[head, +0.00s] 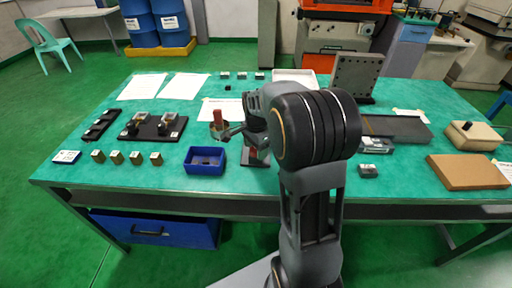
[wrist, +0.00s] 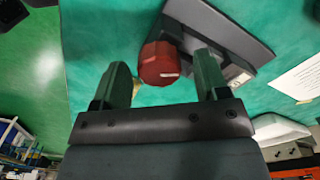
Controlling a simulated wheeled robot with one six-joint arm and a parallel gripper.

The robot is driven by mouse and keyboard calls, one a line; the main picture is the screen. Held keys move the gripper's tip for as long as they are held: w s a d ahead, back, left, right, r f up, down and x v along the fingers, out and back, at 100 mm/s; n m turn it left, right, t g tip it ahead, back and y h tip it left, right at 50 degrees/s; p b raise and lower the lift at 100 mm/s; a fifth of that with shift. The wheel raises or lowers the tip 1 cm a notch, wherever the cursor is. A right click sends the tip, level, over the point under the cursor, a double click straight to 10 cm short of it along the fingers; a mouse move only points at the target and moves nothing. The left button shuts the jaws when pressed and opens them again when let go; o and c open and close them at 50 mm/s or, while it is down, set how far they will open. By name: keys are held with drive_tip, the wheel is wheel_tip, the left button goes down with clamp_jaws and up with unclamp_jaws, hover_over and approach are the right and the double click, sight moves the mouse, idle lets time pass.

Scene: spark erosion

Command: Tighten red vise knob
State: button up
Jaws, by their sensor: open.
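The red vise knob (wrist: 160,63) is a faceted red cap in the wrist view. It joins a dark grey vise (wrist: 215,32) with a flat base. My gripper (wrist: 163,60) is open, with one finger on each side of the knob in the picture.
On the green table (head: 225,185), a blue bin (head: 205,160) stands left of my arm. Several metal cubes (head: 116,157) and a black fixture plate (head: 153,128) are farther left. A dark upright plate (head: 357,75) stands behind right. A brown board (head: 468,171) lies right. The front middle is clear.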

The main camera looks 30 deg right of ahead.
wheel_tip(320, 180, up, 14)
drive_tip(key=p, duration=0.1)
idle(0.5)
drive_tip(key=shift+f, duration=0.15)
idle(0.3)
